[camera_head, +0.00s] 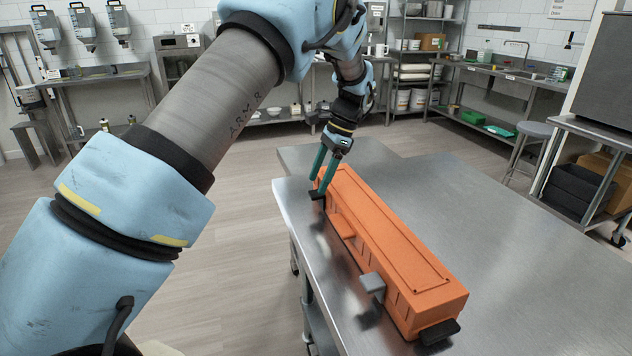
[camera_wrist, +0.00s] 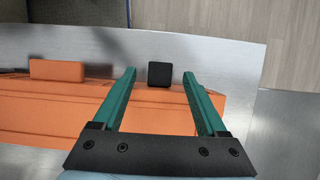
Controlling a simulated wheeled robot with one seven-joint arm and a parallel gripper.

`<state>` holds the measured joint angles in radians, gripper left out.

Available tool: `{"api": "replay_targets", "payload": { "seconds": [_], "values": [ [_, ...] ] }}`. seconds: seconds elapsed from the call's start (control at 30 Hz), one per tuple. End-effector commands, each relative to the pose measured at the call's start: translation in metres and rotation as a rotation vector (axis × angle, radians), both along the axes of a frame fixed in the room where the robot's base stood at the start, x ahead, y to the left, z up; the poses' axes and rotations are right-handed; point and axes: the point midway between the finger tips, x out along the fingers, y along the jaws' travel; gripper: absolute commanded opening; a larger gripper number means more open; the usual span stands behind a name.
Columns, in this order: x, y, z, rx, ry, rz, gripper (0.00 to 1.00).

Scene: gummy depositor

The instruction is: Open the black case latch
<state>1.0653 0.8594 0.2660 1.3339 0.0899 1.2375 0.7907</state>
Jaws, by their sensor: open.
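A long orange case (camera_head: 392,240) lies on the steel table, its lid shut. A black latch (camera_head: 317,195) sticks out from its long side near the far end. In the wrist view the black latch (camera_wrist: 160,75) shows as a dark square between my fingertips. My gripper (camera_head: 321,184) is open, its green fingers pointing down at the far end of the case. In the wrist view my gripper (camera_wrist: 160,72) has one finger on each side of the latch, with gaps. Whether the tips are level with the latch I cannot tell.
An orange latch (camera_head: 342,227) and a grey latch (camera_head: 372,284) stick out from the same side. A black piece (camera_head: 439,332) juts from the near end. The steel table (camera_head: 500,240) is bare to the right of the case.

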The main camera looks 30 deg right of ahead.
Motion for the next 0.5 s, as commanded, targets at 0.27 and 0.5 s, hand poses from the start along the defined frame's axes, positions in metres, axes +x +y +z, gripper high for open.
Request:
{"api": "replay_targets", "payload": {
  "seconds": [0.27, 0.5],
  "values": [
    [0.001, 0.01, -0.023, 0.0, 0.0, 0.001, 0.75],
    [0.002, 0.01, -0.025, -0.001, -0.001, 0.001, 0.75]
  ]
}}
